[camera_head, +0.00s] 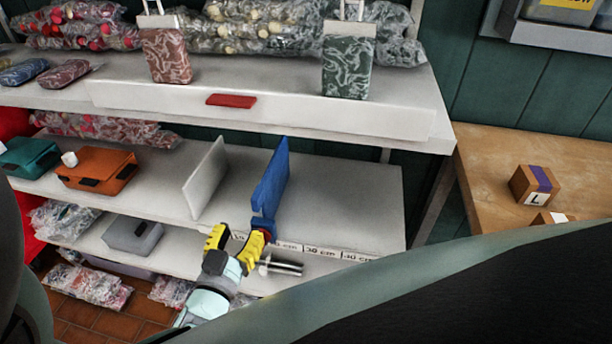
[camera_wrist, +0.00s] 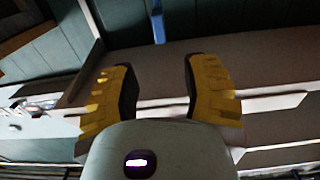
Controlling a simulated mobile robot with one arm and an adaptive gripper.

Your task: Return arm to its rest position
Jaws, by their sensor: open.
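My gripper (camera_head: 237,240) has yellow fingers and is at the front edge of the middle shelf, in front of the blue divider. In the wrist view its two fingers (camera_wrist: 158,75) stand wide apart with nothing between them. The blue divider (camera_head: 271,180) stands upright on the shelf, its lower front end close behind the right finger; I cannot tell whether they touch. A narrow blue strip (camera_wrist: 158,22) shows beyond the fingers in the wrist view. A short metal cylinder (camera_head: 283,265) shows just right of the gripper; what it belongs to is unclear.
A white divider (camera_head: 205,180) stands left of the blue one on the middle shelf (camera_head: 345,195). An orange case (camera_head: 97,168) and a teal case (camera_head: 28,157) lie further left. The upper shelf (camera_head: 400,110) overhangs. A wooden table (camera_head: 500,155) with small boxes stands at right.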

